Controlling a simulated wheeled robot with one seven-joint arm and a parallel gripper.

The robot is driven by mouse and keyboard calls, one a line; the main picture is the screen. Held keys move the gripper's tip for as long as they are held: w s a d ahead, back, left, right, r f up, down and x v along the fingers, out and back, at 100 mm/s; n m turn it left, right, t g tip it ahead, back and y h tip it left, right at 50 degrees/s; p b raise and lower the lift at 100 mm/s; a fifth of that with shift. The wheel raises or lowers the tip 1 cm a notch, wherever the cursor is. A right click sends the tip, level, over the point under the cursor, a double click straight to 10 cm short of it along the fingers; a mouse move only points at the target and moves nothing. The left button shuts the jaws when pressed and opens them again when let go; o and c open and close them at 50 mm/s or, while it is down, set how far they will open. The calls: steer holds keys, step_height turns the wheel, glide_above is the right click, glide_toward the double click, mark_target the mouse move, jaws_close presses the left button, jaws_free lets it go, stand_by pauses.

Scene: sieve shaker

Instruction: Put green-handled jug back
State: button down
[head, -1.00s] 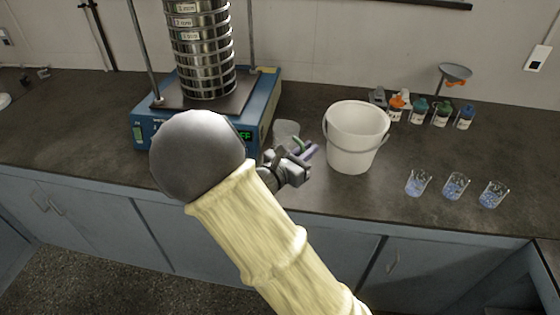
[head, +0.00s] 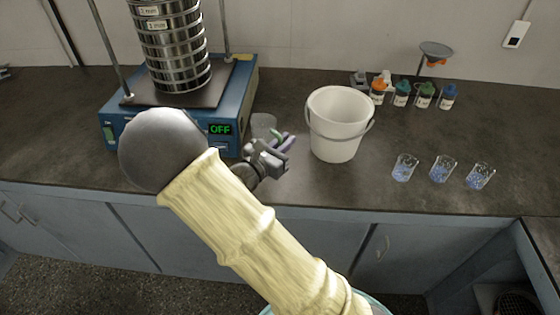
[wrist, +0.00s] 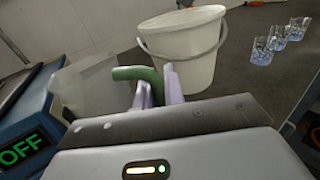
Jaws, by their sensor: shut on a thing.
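The green-handled jug is a translucent jug (head: 264,124) beside the blue shaker base, partly hidden behind my gripper in the head view. In the wrist view its clear body (wrist: 88,88) is at the left and its green handle (wrist: 140,74) lies between my fingers. My gripper (head: 281,142) is shut on the green handle; its pale purple fingers (wrist: 158,88) also show in the wrist view. The jug looks roughly upright. I cannot tell whether its base touches the counter.
A white bucket (head: 338,130) stands close to the right of the jug. The sieve shaker (head: 232,95) reads OFF at the left. Three beakers with blue contents (head: 441,170) stand farther right. Several small bottles (head: 402,95) and a funnel stand (head: 436,50) are behind. Counter (head: 375,165) between bucket and beakers is clear.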

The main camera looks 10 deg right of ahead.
steer(key=shift+d+f, duration=0.1)
steer(key=shift+f, duration=1.1)
steer(key=shift+f+b, duration=0.35)
steer(key=shift+f, duration=1.5)
steer(key=shift+f, duration=0.2)
steer(key=c, duration=1.5)
jaws_free()
